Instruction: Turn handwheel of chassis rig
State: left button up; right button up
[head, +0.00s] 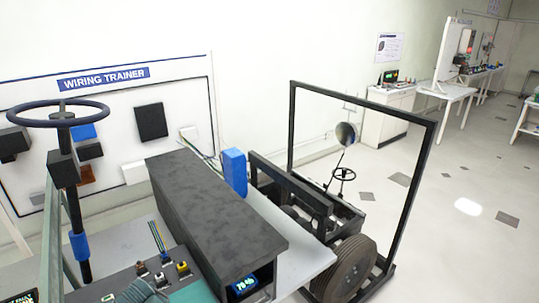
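A chassis rig with a tall black rectangular frame (436,130) stands on the floor right of centre, with a dark ribbed wheel (345,268) at its lower front. A small dark handwheel (343,174) shows through the frame, below a round disc (345,133) on a thin stem. A larger dark handwheel (55,113) sits flat on top of an upright column at the left, with a blue collar lower down. I cannot tell from this view which handwheel belongs to the chassis rig. Neither of my grippers is in view.
A long black box (215,208) with a lit display (245,285) fills the near middle. A panel marked WIRING TRAINER (104,77) stands behind it. A blue block (234,172) stands beside the box. Open tiled floor (440,225) lies to the right, with benches farther back.

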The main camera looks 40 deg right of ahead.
aim_at(345, 170)
jog(key=z, duration=1.9)
jog(key=i+l+z, duration=1)
jog(key=i, duration=0.2)
jog(key=i+z, duration=0.35)
jog(key=i+l+u, duration=0.2)
jog(key=i, duration=1.35)
jog(key=i+u, duration=0.25)
jog(key=i, duration=0.15)
jog(key=i+l+u, duration=0.15)
jog(key=i+u, duration=0.15)
jog(key=i+l+u, duration=0.25)
jog(key=i, duration=0.25)
jog(key=i+l+u, duration=0.1)
jog(key=i+u, duration=0.15)
jog(key=u, duration=0.25)
jog(key=i+l+u, duration=0.2)
jog(key=u, duration=0.3)
jog(key=i+l+u, duration=0.2)
jog(key=u, duration=0.3)
jog(key=i+l+u, duration=0.1)
jog(key=l+u, duration=0.4)
jog(key=j, duration=0.1)
